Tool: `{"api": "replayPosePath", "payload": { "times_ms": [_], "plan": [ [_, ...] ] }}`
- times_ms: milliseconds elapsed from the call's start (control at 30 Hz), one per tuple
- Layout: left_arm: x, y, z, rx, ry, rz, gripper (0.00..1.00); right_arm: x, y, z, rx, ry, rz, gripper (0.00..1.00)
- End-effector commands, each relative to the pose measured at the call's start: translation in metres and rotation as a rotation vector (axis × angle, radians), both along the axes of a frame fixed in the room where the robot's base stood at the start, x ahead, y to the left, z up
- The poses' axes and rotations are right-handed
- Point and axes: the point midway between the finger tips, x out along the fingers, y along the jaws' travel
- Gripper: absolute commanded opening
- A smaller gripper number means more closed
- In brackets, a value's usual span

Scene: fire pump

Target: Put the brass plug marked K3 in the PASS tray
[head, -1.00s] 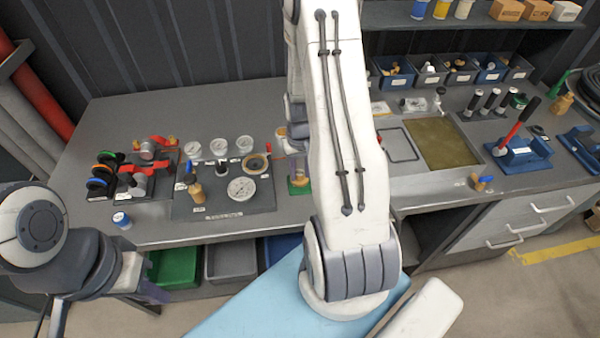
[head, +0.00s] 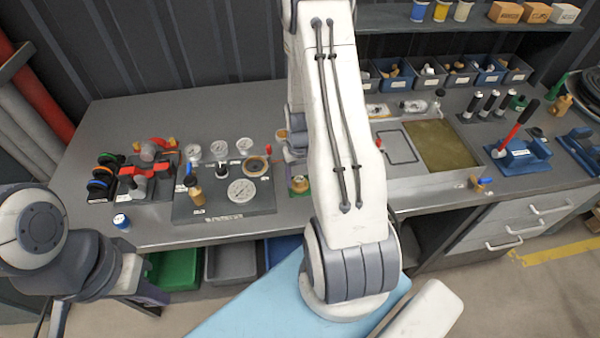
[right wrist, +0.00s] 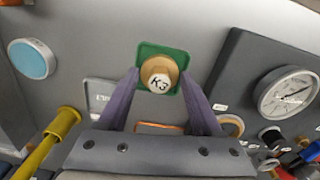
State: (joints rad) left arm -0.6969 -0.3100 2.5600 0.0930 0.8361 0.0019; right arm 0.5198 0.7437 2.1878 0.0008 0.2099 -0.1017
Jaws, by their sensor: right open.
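The brass plug marked K3 (right wrist: 159,76) stands on a small green square tray (right wrist: 146,50) in the right wrist view, its mark facing the camera. In the head view the plug (head: 299,183) shows on the tray beside my right arm, right of the gauge board. I cannot read PASS on the tray. My right gripper (right wrist: 162,90) is open, its purple fingers on either side of the plug in the picture and apart from it. In the head view it is mostly hidden by my arm. My left gripper (head: 152,297) is low at the bench's front left; its jaws are unclear.
The dark gauge board (head: 222,205) holds several gauges and fittings, left of the tray. Red-handled valves (head: 150,180) stand farther left. A blue-capped item (head: 122,221) is near the front edge. The right bench holds an oily tray (head: 440,143) and several bins. Grey bench surrounds the green tray.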

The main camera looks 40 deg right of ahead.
Motion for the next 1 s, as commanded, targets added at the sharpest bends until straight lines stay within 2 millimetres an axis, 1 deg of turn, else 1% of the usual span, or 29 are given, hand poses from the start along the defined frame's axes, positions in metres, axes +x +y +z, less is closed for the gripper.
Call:
{"api": "replayPosePath", "payload": {
  "times_ms": [33,67,167,267,500,600,700,800,1000],
  "plan": [
    [0.000,0.000,0.004,0.000,0.000,0.000,0.00,0.000,0.000,0.005,0.000,-0.001,0.000,0.66],
    [0.000,0.000,0.002,0.000,0.000,0.000,0.00,0.001,0.000,0.005,-0.001,-0.002,0.000,0.66],
    [0.000,0.000,-0.002,0.000,0.000,0.000,0.00,0.001,-0.001,0.016,-0.003,-0.005,0.000,0.66],
    [0.000,0.000,-0.006,0.000,0.000,0.000,0.00,0.002,-0.001,0.034,-0.004,-0.007,0.000,0.66],
    [0.000,0.000,-0.014,0.000,0.000,-0.001,0.00,0.002,-0.001,0.083,-0.004,-0.007,0.000,0.66],
    [0.000,0.000,-0.017,0.000,0.000,-0.001,0.00,0.001,-0.001,0.100,-0.004,-0.006,0.000,0.66],
    [0.000,0.000,-0.018,0.000,0.000,-0.001,0.00,0.001,-0.001,0.112,-0.001,-0.003,0.000,0.66],
    [0.000,0.000,-0.018,0.000,0.000,-0.001,0.00,0.000,0.000,0.120,-0.001,-0.002,0.000,0.66],
    [0.000,0.000,-0.018,0.000,0.000,-0.001,0.00,0.000,0.001,0.123,0.000,0.000,0.002,0.66]
  ]
}}
